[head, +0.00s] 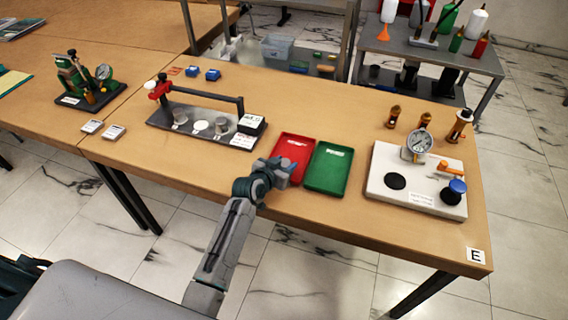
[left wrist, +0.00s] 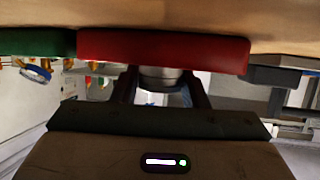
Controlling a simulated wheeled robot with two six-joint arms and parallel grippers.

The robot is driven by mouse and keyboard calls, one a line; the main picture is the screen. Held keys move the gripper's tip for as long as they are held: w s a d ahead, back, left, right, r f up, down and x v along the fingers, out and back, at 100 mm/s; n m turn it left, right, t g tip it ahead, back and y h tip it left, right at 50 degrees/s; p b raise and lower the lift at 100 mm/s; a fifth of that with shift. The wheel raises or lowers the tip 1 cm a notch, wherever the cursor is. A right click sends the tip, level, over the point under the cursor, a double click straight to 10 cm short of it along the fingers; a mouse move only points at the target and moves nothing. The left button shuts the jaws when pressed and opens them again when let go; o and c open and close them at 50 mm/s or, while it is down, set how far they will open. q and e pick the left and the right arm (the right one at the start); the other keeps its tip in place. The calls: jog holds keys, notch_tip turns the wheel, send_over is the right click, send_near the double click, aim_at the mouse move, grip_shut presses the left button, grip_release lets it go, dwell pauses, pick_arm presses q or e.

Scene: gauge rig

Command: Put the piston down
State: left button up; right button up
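My left gripper (head: 286,168) is at the near edge of the red tray (head: 293,147). In the left wrist view, which is upside down, its two fingers (left wrist: 163,84) stand on either side of a silver metal cylinder (left wrist: 163,76), seemingly the piston, and appear shut on it. The red tray's wall (left wrist: 165,48) hides the cylinder's lower end. I cannot tell whether it touches the tray floor. In the head view my gripper hides the cylinder. My right gripper is not in view.
A green tray (head: 328,168) stands right of the red one. A white gauge base (head: 383,200) is farther right, with brass parts (head: 394,117) behind it. A dark rig with a red knob (head: 160,128) stands left. The table's front edge is close to my arm.

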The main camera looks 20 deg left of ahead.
pick_arm(q)
jog(key=o, duration=0.3)
jog(key=shift+r, duration=0.2)
jog(key=b+v, duration=0.1)
jog(key=v, duration=1.1)
